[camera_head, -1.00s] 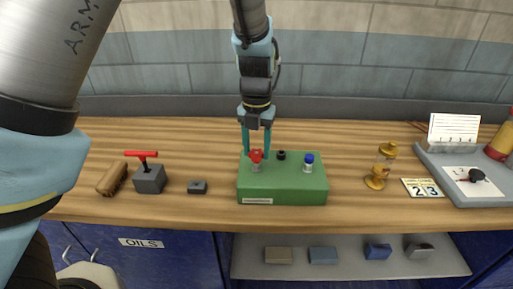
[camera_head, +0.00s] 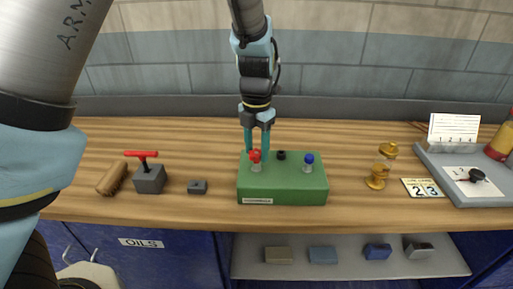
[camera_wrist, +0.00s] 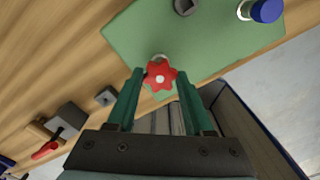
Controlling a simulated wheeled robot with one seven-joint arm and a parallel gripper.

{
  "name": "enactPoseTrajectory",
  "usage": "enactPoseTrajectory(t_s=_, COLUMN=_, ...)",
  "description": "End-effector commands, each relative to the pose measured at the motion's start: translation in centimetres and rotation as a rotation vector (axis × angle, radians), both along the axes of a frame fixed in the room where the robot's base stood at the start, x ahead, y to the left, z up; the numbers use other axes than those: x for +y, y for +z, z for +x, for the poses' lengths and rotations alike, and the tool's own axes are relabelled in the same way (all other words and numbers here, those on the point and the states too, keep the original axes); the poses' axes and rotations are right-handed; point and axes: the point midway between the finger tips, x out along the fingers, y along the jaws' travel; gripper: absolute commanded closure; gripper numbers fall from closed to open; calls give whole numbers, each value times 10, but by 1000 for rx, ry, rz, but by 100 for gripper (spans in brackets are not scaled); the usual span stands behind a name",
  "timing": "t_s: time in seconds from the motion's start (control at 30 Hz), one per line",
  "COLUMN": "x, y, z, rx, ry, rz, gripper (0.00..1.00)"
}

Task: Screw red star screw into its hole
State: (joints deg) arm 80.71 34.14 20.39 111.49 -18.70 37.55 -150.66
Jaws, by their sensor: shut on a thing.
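The red star screw (camera_head: 255,155) is upright at the left of the green block (camera_head: 285,190). Its star head also shows in the wrist view (camera_wrist: 160,76), with a pale round fitting just behind it. My gripper (camera_head: 257,153) comes down from above and is shut on the red star head. In the wrist view its two green fingers lie on either side of the head. How deep the screw sits in its hole is hidden.
On the green block are a black knob (camera_head: 281,155) and a blue-topped piece (camera_head: 309,160). Left stand a grey block with a red T-handle (camera_head: 149,178), a wooden roller (camera_head: 113,179) and a small grey block (camera_head: 197,187). Right are a brass fitting (camera_head: 377,178) and a grey tray (camera_head: 455,198).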

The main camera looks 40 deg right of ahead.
Motion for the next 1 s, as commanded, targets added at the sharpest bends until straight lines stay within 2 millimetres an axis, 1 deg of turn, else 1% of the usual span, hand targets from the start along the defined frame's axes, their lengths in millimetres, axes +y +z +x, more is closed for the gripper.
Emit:
enactPoseTrajectory(t_s=0.1, x=0, y=0, z=0, rx=0, ry=-7, rz=0, gripper=100)
enactPoseTrajectory(t_s=0.17, x=0, y=0, z=1, rx=0, ry=-45, rz=-1, gripper=100)
enactPoseTrajectory(t_s=0.3, x=0, y=0, z=0, rx=0, ry=-227, rz=-1, gripper=100)
enactPoseTrajectory(t_s=0.43, x=0, y=0, z=0, rx=0, ry=-362, rz=-1, gripper=100)
enactPoseTrajectory(t_s=0.53, x=0, y=0, z=0, rx=0, ry=-400, rz=0, gripper=100)
enactPoseTrajectory(t_s=0.77, x=0, y=0, z=0, rx=0, ry=-401, rz=0, gripper=100)
enactPoseTrajectory(t_s=0.83, x=0, y=0, z=0, rx=0, ry=-429, rz=0, gripper=100)
enactPoseTrajectory(t_s=1.0, x=0, y=0, z=1, rx=0, ry=-642, rz=-1, gripper=100)
